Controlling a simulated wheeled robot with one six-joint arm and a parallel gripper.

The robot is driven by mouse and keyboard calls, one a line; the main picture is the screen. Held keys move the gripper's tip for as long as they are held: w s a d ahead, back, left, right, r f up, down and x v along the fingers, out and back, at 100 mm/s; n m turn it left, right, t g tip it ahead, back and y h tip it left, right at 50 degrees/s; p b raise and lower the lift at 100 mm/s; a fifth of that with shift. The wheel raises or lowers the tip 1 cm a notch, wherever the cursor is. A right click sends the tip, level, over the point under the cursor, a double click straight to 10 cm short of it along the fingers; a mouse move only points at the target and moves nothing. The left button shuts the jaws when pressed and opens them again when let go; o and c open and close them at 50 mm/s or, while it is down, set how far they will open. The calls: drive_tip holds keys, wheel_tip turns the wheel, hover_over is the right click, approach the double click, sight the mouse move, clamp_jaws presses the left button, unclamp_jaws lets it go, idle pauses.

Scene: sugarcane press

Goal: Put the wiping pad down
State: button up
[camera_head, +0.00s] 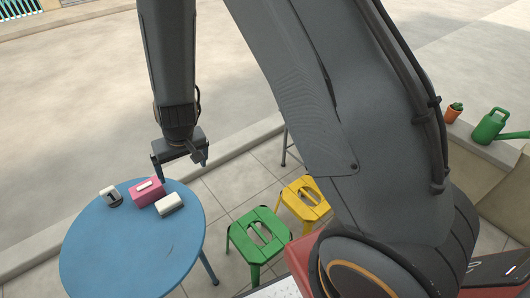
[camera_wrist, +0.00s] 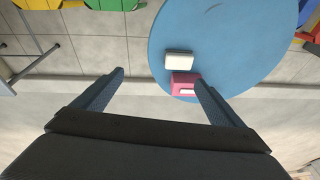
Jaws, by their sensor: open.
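A white, block-shaped pad (camera_head: 170,204), which looks like the wiping pad, lies on the round blue table (camera_head: 130,250) near its right edge. In the wrist view the same pad (camera_wrist: 179,59) lies flat on the blue top. My gripper (camera_head: 181,168) is open and empty, above and beyond the table's far edge.
A pink box (camera_head: 147,192) with a white top piece stands beside the pad. A small white and dark object (camera_head: 110,196) is left of it. Green (camera_head: 259,236) and yellow (camera_head: 304,202) stools stand right of the table. The table's near part is clear.

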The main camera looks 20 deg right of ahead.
drive_tip(key=s+d+r+m+g, duration=0.1)
drive_tip(key=s+d+r, duration=0.6)
drive_tip(key=s+d, duration=0.2)
drive_tip(key=s+d+r+m+g+h, duration=0.1)
drive_tip(key=s+d+r, duration=0.6)
drive_tip(key=d, duration=0.3)
drive_tip(key=shift+s+d+r+g, duration=0.3)
drive_tip(key=shift+s+g, duration=0.1)
drive_tip(key=shift+s, duration=0.45)
